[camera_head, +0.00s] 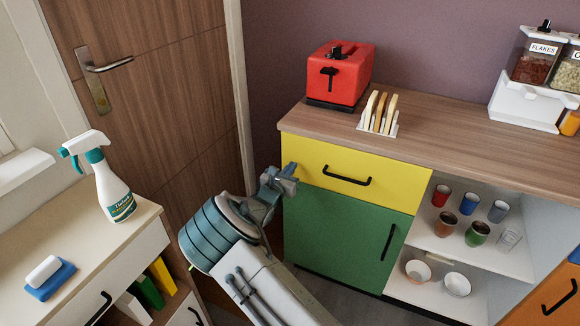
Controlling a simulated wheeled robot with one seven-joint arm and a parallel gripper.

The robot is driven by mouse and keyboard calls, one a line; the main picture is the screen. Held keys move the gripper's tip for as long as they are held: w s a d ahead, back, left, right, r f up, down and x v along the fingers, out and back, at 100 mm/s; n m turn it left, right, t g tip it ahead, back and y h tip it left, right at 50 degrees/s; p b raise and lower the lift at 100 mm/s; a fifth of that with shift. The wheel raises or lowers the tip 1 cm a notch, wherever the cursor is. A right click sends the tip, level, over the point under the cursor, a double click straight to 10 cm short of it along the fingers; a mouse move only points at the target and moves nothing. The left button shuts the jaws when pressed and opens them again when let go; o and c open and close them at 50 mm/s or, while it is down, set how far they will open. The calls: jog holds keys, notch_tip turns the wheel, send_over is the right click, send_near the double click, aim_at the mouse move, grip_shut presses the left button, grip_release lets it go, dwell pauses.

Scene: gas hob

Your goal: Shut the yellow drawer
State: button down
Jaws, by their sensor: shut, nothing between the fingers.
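The yellow drawer (385,170) is the top front of the cabinet, just under the wooden worktop. It has a black bar handle (346,178). Its front looks flush, or nearly flush, with the green door (335,235) below; a small gap cannot be told from this view. My gripper (292,178) is shut and empty at the drawer's lower left corner. It covers a little of that corner. I cannot tell whether the fingertips touch the front.
The worktop (460,150) bears a red toaster (342,75), a toast rack (378,115) and food dispensers. Open shelves with cups (470,200) are right of the drawer. A white cabinet with a spray bottle (115,190) and a wooden door (150,90) stand on the left.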

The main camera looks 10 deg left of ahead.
jog(key=v, duration=1.2)
jog(key=s+d+r+m+g+h+p, duration=0.1)
jog(key=s+d+r+m+g+p, duration=0.2)
jog(key=d+m, duration=0.45)
jog(key=s+d+r+m+g+h+p, duration=0.15)
jog(key=s+d+r+m+g, duration=0.3)
jog(key=d, duration=0.55)
jog(key=s+d+r+m+g+h+p, duration=0.2)
jog(key=d+r+m+g, duration=0.35)
jog(key=d, duration=0.25)
jog(key=s+d+r+m+y+p, duration=0.1)
jog(key=s+r+m+y+p, duration=0.3)
jog(key=s+r+m, duration=0.3)
jog(key=s+d+r+m+g+y+p, duration=0.1)
jog(key=s+r+m+y+p, duration=0.2)
jog(key=s, duration=1.2)
jog(key=shift+s+d+r+m+y+p, duration=0.35)
jog(key=shift+r+m+y, duration=1.2)
jog(key=shift+r+m, duration=1.2)
jog(key=shift+w+a+r, duration=0.1)
jog(key=shift+r, duration=0.05)
